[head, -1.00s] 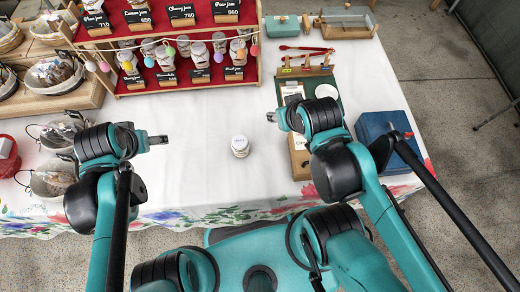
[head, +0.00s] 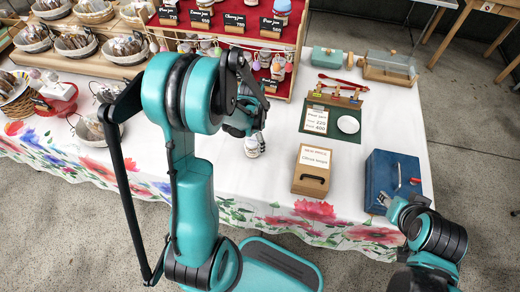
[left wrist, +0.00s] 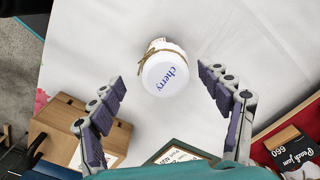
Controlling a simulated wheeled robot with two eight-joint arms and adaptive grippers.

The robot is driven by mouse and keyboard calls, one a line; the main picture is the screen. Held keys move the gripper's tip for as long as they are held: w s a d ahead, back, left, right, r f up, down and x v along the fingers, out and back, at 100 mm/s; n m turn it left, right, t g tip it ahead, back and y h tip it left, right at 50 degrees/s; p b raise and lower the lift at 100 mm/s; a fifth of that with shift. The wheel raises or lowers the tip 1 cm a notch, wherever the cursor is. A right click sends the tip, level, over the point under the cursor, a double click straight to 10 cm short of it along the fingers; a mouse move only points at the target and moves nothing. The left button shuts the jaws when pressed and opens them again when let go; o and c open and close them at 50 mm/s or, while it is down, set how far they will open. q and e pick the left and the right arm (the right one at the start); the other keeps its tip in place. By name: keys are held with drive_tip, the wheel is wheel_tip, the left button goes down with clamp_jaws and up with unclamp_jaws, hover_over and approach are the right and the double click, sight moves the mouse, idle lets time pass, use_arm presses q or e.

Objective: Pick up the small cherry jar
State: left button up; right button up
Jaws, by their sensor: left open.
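The small cherry jar (left wrist: 163,70) has a white lid marked "cherry" and twine around its neck. It stands on the white tablecloth. In the left wrist view it is between and slightly beyond the fingertips of my open, empty left gripper (left wrist: 161,76), with a gap on both sides. In the head view the jar (head: 256,149) is partly hidden below my left gripper (head: 247,122). My right gripper (head: 390,202) is low at the right, by the blue box; its fingers are too small to read.
A red stepped shelf (head: 290,52) with jars stands behind my left gripper. A wooden box (head: 312,170), a green board (head: 333,126) and a blue box (head: 391,174) are to the right. Baskets (head: 75,44) fill the left. Cloth around the jar's near side is clear.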

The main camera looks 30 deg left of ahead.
use_arm(q)
drive_tip(key=f+b, duration=0.1)
drive_tip(key=f, duration=0.1)
drive_tip(key=f+b, duration=0.1)
drive_tip(key=f, duration=0.1)
drive_tip(key=f+b, duration=0.1)
drive_tip(key=f, duration=0.1)
drive_tip(key=shift+w+a, duration=0.2)
drive_tip(key=shift+a, duration=0.05)
drive_tip(key=c, duration=1.5)
drive_tip(key=shift+r, duration=0.15)
